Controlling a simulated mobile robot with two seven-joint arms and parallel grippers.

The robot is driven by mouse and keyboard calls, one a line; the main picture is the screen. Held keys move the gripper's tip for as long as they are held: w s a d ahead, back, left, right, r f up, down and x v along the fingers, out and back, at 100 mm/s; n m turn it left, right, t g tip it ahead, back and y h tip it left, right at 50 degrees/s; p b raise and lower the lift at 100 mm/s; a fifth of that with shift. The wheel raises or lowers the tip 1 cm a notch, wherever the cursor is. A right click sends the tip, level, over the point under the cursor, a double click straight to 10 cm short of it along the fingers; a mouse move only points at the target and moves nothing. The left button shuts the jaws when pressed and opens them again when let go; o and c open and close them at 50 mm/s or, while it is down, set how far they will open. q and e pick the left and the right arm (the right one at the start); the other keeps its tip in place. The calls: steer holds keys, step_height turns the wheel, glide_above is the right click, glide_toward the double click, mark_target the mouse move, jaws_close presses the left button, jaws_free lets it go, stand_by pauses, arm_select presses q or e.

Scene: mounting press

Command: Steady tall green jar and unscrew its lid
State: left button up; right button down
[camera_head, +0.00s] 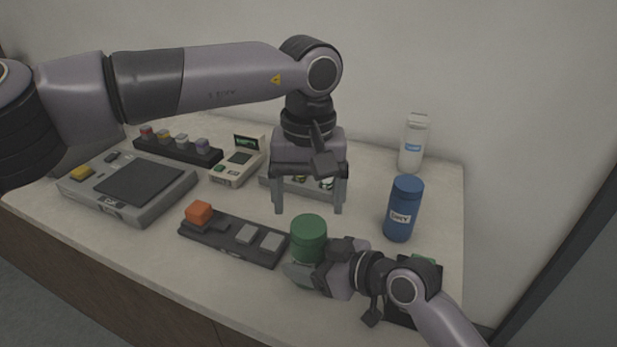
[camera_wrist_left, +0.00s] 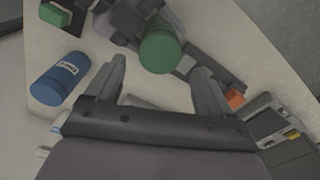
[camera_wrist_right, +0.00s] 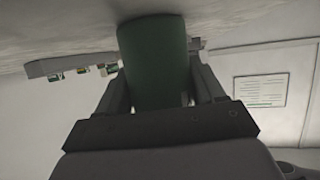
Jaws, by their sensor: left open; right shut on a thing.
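The tall green jar (camera_head: 309,238) stands upright near the front of the table, its green lid on top. My right gripper (camera_head: 303,272) is shut on the jar's lower body from the right; in the right wrist view the jar (camera_wrist_right: 154,62) sits between both fingers. My left gripper (camera_head: 309,212) is open and empty, pointing down above and slightly behind the jar. In the left wrist view the round lid (camera_wrist_left: 160,52) lies ahead, between and beyond the open fingertips. The jar's lower part is partly hidden by my right gripper.
A blue bottle (camera_head: 403,210) and a white bottle (camera_head: 413,145) stand to the right. A dark tray (camera_head: 215,243) with an orange block (camera_head: 198,212) lies left of the jar. A grey press base (camera_head: 115,199), a small device (camera_head: 236,166) and a dark rack (camera_head: 170,150) stand further left.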

mark_target(308, 225)
arm_select(q)
steer(key=shift+f, duration=2.1)
